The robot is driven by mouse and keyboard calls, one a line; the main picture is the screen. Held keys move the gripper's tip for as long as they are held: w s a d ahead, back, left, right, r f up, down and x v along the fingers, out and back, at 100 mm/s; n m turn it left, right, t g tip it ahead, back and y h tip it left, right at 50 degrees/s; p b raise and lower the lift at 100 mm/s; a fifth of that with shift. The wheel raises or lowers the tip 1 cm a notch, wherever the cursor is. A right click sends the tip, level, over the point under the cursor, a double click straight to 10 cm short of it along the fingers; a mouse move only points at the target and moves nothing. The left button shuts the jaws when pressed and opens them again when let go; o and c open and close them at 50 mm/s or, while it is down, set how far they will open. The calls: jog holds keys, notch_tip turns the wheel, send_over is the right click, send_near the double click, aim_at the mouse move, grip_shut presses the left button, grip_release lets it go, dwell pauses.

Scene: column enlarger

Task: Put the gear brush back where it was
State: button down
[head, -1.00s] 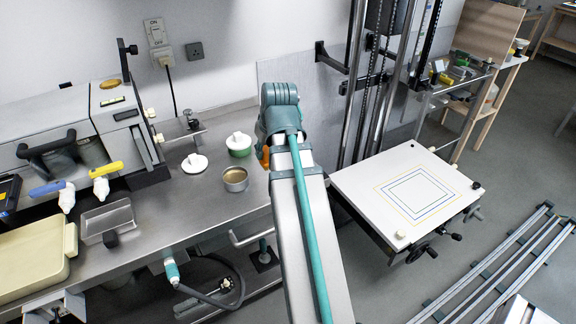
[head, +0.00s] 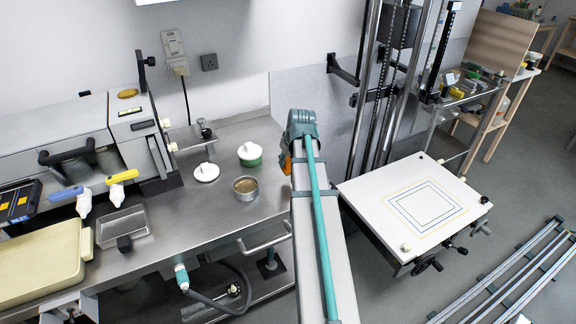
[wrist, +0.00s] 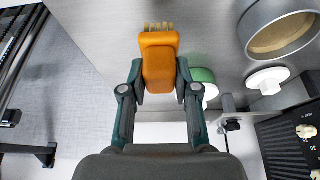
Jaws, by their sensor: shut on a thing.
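The gear brush (wrist: 160,62) has an orange handle and short tan bristles. In the wrist view my gripper (wrist: 160,90) is shut on its handle, and the bristles point away from me. In the head view only a bit of the orange brush (head: 285,163) shows at the left edge of my arm, above the right part of the steel bench (head: 215,222). The fingers are hidden there behind my arm.
Left of the brush are an open tin (head: 245,188), a green pot with white lid (head: 250,154) and a white lidded piece (head: 206,172). The enlarger baseboard (head: 365,195) and its columns stand to the right. Bare bench lies in front of the tin.

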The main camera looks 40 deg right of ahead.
aim_at(288, 166)
jog(key=shift+w+d+f, duration=0.2)
jog(key=shift+d+f, duration=0.05)
jog(key=shift+f, duration=0.05)
jog(key=shift+f+p, duration=0.4)
jog(key=shift+f, duration=1.15)
jog(key=shift+f, duration=0.15)
jog(key=c, duration=0.9)
grip_release()
jog(key=shift+o, duration=0.2)
jog(key=shift+r, duration=0.3)
jog(key=b+v, duration=0.2)
jog(key=v, duration=1)
